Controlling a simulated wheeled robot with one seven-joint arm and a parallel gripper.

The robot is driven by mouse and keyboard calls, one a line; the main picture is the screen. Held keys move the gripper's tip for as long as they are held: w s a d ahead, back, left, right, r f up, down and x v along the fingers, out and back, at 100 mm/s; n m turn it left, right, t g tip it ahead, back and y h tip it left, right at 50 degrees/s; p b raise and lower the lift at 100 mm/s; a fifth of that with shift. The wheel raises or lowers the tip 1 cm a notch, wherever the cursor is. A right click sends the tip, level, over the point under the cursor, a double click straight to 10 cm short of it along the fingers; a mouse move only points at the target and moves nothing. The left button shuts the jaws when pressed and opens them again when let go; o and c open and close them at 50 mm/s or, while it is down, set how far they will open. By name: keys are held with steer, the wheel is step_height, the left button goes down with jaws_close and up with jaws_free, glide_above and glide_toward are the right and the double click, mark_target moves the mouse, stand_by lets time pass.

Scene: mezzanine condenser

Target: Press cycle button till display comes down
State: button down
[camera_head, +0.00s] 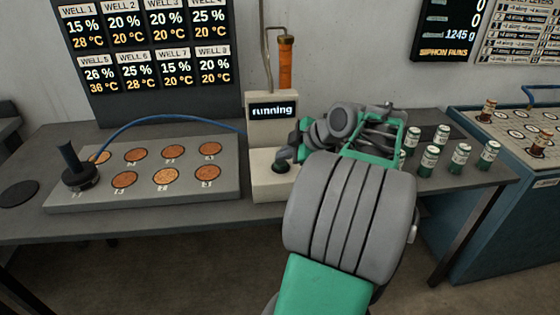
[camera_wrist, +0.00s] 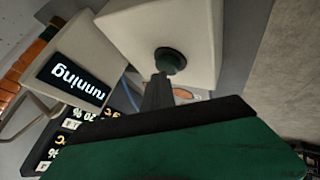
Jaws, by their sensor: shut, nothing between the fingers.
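A pale box-shaped unit stands on the bench with a small display (camera_head: 272,110) that reads "running". The display also shows, upside down, in the wrist view (camera_wrist: 74,76). A dark green round button (camera_wrist: 169,61) sits on the lower front block of the unit. In the head view the button (camera_head: 280,167) is partly covered by my gripper. My gripper (camera_head: 284,160) is shut and empty, with its fingertips at the button. In the wrist view the fingers (camera_wrist: 160,82) reach to the button's edge; whether they touch it or how far it is pressed I cannot tell.
A grey plate (camera_head: 150,195) with several copper-coloured wells and a black-handled tool (camera_head: 77,168) lies to the left. A blue cable (camera_head: 165,117) runs to the unit. Several small green-and-white jars (camera_head: 460,158) stand on the right. A wall panel (camera_head: 150,65) lists well readings.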

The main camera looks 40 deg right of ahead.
mark_target(283, 164)
steer(key=shift+r, duration=0.7)
steer(key=shift+r+p, duration=2)
steer(key=shift+r, duration=0.55)
steer(key=w+a+f+m+g+p, duration=0.1)
steer(key=a+m+g+p, duration=0.1)
steer(key=a, duration=0.8)
steer(key=w+a+f+m+g+p, duration=0.1)
steer(key=a+m, duration=0.2)
steer(key=a, duration=0.8)
steer(key=s+a+f+m+g+h+p, duration=0.1)
steer(key=s+a+f+m+g+p, duration=0.1)
steer(key=s+a, duration=0.8)
step_height(283, 164, down, 2)
steer(key=s+m+g, duration=0.1)
steer(key=m, duration=0.2)
steer(key=shift+s+a+f, duration=0.15)
steer(key=shift+s+a, duration=0.15)
steer(key=shift+s, duration=0.05)
